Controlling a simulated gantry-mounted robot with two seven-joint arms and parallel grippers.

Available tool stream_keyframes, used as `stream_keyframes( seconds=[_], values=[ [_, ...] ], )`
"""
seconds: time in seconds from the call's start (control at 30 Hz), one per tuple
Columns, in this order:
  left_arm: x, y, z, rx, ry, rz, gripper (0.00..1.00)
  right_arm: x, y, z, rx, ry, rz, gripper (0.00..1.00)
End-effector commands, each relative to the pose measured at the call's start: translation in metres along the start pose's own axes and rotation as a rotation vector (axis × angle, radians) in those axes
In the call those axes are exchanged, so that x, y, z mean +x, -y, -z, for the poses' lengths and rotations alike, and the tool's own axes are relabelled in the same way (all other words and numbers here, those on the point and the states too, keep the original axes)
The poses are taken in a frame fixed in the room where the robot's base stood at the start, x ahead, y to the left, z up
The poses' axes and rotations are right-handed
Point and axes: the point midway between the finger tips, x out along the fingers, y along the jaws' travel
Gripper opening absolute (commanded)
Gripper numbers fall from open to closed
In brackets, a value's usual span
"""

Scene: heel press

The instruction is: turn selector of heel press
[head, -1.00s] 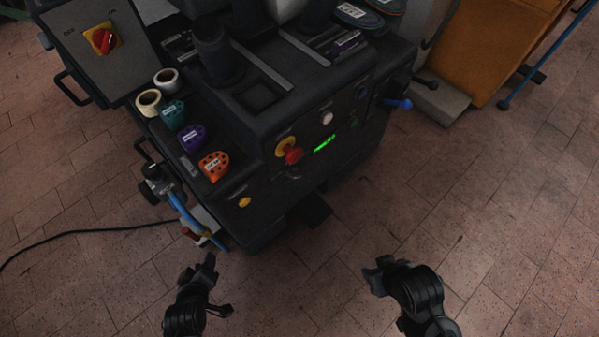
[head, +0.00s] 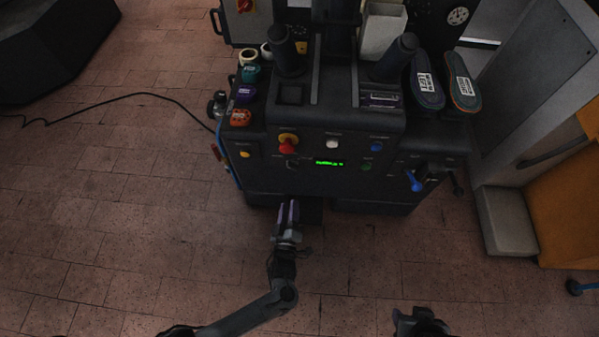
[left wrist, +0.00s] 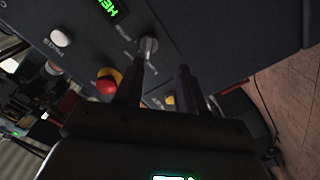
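The heel press (head: 320,185) is a dark machine with a front control panel. Its selector, a small dark knob (head: 292,163), sits below the red emergency stop (head: 287,146) and left of the green display (head: 329,162). In the left wrist view the selector shows as a grey knob (left wrist: 148,46) just beyond the fingertips, nearer the left finger. My left gripper (head: 288,204) is in front of the panel and below the selector. Its fingers (left wrist: 158,72) are apart with nothing between them. My right gripper (head: 420,318) is at the bottom edge, partly cut off.
A white button (head: 332,144), a blue button (head: 376,147) and a yellow button (head: 245,154) are on the panel. A blue-handled lever (head: 414,181) sticks out at the right. A grey block (head: 507,222) stands on the floor at right. The floor in front is clear.

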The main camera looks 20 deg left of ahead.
Motion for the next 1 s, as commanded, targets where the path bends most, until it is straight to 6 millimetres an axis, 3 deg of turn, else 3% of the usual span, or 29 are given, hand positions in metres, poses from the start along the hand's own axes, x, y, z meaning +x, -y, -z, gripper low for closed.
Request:
stream_keyframes(
  seconds=[0.03,0.2,0.7,1.0],
  values=[
    [0.007,-0.009,0.007,-0.004,-0.009,-0.009,0.39,-0.005,0.002,0.002,0.0,0.0,0.004,0.43],
    [0.024,-0.021,0.013,-0.01,-0.024,-0.024,0.39,-0.005,0.007,0.003,0.007,-0.003,0.017,0.43],
    [0.097,-0.021,0.014,-0.01,-0.024,-0.025,0.39,0.026,0.001,-0.008,-0.004,0.002,0.0,0.43],
    [0.122,-0.022,0.015,-0.011,-0.022,-0.022,0.39,0.035,0.003,-0.011,-0.002,0.001,0.003,0.43]
  ],
)
